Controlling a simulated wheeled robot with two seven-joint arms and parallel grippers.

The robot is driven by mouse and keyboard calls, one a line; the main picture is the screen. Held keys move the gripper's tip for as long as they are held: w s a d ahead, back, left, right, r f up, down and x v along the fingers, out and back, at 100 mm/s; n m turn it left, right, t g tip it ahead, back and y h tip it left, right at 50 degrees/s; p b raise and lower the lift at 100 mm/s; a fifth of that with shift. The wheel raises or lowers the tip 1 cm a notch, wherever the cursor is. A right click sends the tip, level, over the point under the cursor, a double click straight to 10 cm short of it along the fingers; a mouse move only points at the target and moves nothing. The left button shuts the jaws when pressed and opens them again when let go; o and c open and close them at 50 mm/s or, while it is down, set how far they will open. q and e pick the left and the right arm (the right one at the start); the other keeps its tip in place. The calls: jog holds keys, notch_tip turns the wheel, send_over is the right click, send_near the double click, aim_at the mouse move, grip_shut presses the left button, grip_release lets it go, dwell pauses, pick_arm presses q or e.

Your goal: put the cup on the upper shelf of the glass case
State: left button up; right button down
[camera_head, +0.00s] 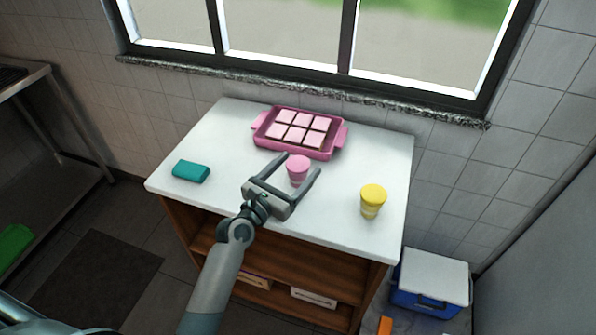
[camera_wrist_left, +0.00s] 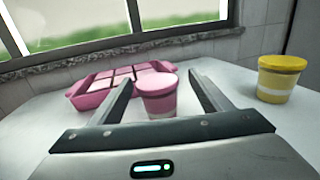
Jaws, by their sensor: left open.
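A small pink lidded cup (camera_head: 298,169) stands upright on the white tabletop. It also shows in the left wrist view (camera_wrist_left: 158,101), upright between the two fingers as seen there. My left gripper (camera_head: 303,163) is open, its fingers reaching to either side of the pink cup, with gaps beside it. A yellow lidded cup (camera_head: 372,201) stands to the right on the same top, and shows at the right in the left wrist view (camera_wrist_left: 279,80). I see no glass case in these frames. My right gripper is not in view.
A pink tray (camera_head: 328,152) of pink squares lies behind the pink cup. A teal block (camera_head: 191,171) lies at the left. Below the white top (camera_head: 205,139) are open wooden shelves (camera_head: 290,270). A blue cooler (camera_head: 430,281) stands on the floor at right.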

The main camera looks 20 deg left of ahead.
aim_at(304, 157)
pick_arm(q)
jog(key=x, duration=0.4)
jog(key=shift+w+a+r+p, duration=0.1)
jog(key=shift+a+p, duration=0.15)
jog(key=shift+p, duration=0.15)
jog(key=shift+w+d, duration=0.1)
jog(key=shift+w, duration=0.2)
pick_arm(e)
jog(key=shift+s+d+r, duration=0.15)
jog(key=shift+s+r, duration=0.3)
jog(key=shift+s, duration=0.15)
pick_arm(q)
jog(key=c, duration=1.3)
jog(key=shift+r, duration=0.1)
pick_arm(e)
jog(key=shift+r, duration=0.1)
